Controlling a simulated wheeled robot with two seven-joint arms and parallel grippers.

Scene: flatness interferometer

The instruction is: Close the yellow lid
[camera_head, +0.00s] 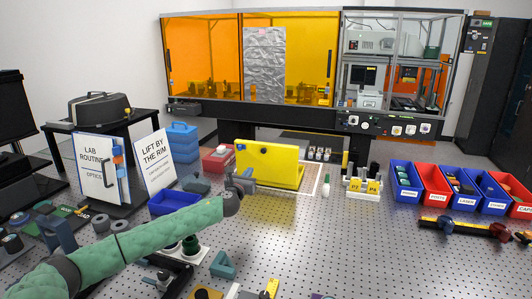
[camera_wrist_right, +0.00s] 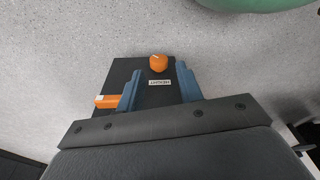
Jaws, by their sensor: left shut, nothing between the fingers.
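The yellow lid (camera_head: 273,158) is in the middle of the table in the head view. Its broad panel stands steeply raised, with a small dark knob near its upper left part and a yellow lip along its bottom. My left gripper (camera_head: 246,181) is shut and empty at the lid's lower left end, close to it; I cannot tell whether they touch. My left arm reaches in from the lower left. My right gripper (camera_wrist_right: 158,88) shows its two blue fingers apart in the right wrist view. Nothing is clearly held between them; the lid does not show there.
A blue tray (camera_head: 172,203) and a red box (camera_head: 217,158) lie left of the lid. A white holder with yellow tags (camera_head: 362,190) and several labelled bins (camera_head: 437,186) are to the right. In the wrist view a dark plate with an orange knob (camera_wrist_right: 158,63) lies beyond the fingers.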

